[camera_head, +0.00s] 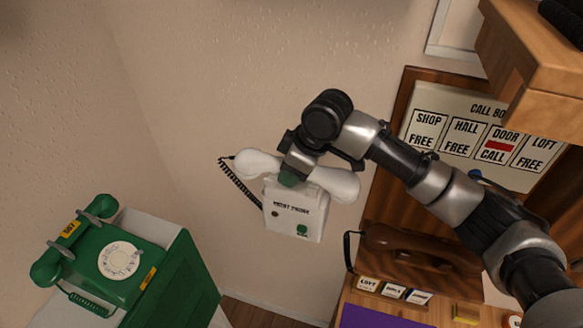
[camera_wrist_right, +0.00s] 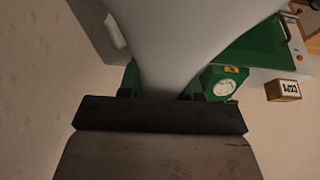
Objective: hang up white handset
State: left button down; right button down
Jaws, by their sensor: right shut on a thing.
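The white handset (camera_head: 335,184) is in the jaws of my right gripper (camera_head: 291,177), which is shut around its middle. The handset lies roughly level, one end to the left and one to the right of the gripper. Directly below it in the head view is a white wall phone body (camera_head: 290,222) with printed lettering and a green round mark. I cannot tell whether handset and body touch. A dark coiled cord hangs from the handset's left end. In the right wrist view the handset (camera_wrist_right: 185,45) fills the upper middle. My left gripper is out of view.
A green dial phone (camera_head: 118,262) with its green handset sits on a green cabinet at left. A brown handset (camera_head: 415,245) lies at right, below the call board (camera_head: 475,135). A wooden shelf (camera_head: 535,60) juts out upper right. The wall left of the white phone is clear.

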jog(key=c, duration=0.7)
grip_release()
jog(key=b+v, duration=0.3)
jog(key=v, duration=0.6)
jog(key=shift+v, duration=0.9)
